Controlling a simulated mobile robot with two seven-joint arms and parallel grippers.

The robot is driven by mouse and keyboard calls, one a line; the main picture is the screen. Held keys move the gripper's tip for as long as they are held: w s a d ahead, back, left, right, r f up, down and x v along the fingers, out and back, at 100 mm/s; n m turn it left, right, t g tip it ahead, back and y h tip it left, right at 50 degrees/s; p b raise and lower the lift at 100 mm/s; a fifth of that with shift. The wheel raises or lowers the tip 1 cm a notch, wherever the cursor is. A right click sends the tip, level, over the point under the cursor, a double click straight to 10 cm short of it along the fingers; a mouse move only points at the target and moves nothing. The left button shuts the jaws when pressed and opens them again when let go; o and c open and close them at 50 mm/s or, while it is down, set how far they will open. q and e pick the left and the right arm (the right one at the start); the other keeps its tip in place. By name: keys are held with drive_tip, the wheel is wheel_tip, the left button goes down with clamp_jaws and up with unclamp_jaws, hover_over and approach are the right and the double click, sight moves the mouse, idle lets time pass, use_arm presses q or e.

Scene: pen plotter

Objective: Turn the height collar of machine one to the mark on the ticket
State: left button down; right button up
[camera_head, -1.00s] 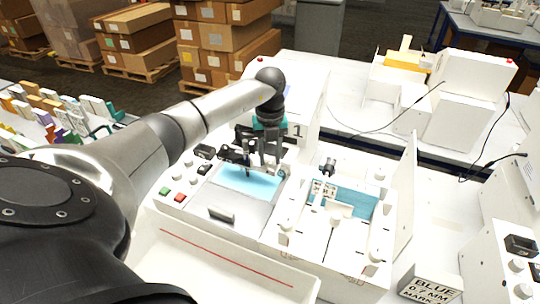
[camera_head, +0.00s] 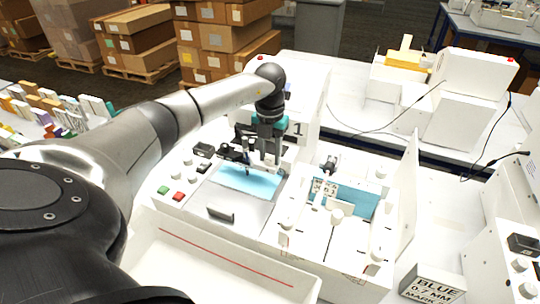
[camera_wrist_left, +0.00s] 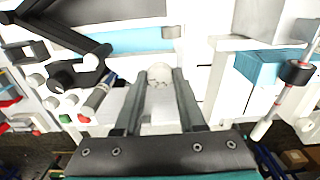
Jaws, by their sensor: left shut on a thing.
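Machine one (camera_head: 228,212) is the white plotter marked "1" (camera_head: 297,129), with a blue sheet (camera_head: 250,180) on its bed. My left gripper (camera_head: 263,167) reaches down from above at the back of that bed. In the left wrist view, its two grey fingers (camera_wrist_left: 161,80) are shut on a pale round part with faint marks, the height collar (camera_wrist_left: 159,73). The fingers cover its sides, and its marks are too small to read. I cannot make out which paper is the ticket. My right gripper is not in view.
Red (camera_head: 178,197) and green (camera_head: 163,190) buttons and several knobs line the machine's left side. A white open-topped unit (camera_head: 300,262) with a blue panel stands to the right. A "BLUE 0.7 MM MARKER" box (camera_head: 432,287) is at the front right. A black cable crosses behind.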

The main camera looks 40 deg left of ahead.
sight(270, 158)
use_arm(q)
drive_tip(key=m+b, duration=0.1)
drive_tip(key=m, duration=0.4)
drive_tip(key=shift+m, duration=0.4)
idle(0.4)
drive_tip(key=c, duration=0.5)
unclamp_jaws()
drive_tip(key=shift+r, duration=0.1)
wheel_tip(270, 158, up, 15)
drive_tip(key=shift+b, duration=0.45)
drive_tip(key=shift+s, duration=0.1)
